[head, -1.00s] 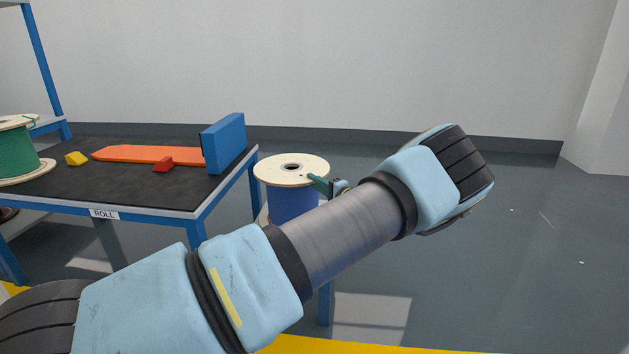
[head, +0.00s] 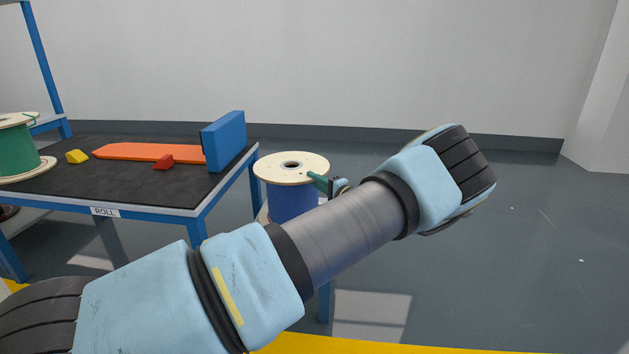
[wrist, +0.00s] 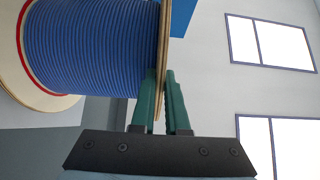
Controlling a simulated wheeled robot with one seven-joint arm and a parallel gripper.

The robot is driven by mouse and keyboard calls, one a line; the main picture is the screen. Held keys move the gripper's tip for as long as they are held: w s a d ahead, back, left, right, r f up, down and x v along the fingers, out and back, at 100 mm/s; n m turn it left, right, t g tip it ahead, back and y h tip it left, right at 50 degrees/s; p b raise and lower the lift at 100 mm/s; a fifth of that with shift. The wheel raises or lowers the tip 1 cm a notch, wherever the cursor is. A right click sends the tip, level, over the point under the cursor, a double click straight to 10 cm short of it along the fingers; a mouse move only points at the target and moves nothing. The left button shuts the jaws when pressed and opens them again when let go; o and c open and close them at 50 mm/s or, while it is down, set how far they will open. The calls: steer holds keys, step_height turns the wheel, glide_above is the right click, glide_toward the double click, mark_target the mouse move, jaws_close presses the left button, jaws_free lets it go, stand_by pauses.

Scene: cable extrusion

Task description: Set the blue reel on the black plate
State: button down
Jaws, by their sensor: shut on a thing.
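The blue reel (head: 290,203) has pale wooden flanges and stands upright in the head view, just right of the black-topped table. My gripper (head: 319,182) is at the right edge of its top flange. There my green fingers (wrist: 160,85) are shut on the rim of the near flange. The reel's lower part is hidden behind my arm in the head view. The only black flat surface I see is the black table top (head: 110,183); I cannot tell a separate black plate.
On the table are a blue block (head: 224,142), an orange flat piece (head: 148,152), a red piece (head: 163,162) and a yellow piece (head: 77,157). A green reel (head: 15,152) stands at its left. The floor to the right is clear.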

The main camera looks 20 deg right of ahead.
steer(key=shift+f+b, duration=0.4)
steer(key=shift+f, duration=0.15)
stand_by(0.7)
steer(key=c, duration=1.2)
jaws_free()
steer(key=shift+f, duration=0.1)
steer(key=p+v, duration=0.2)
steer(key=v, duration=0.9)
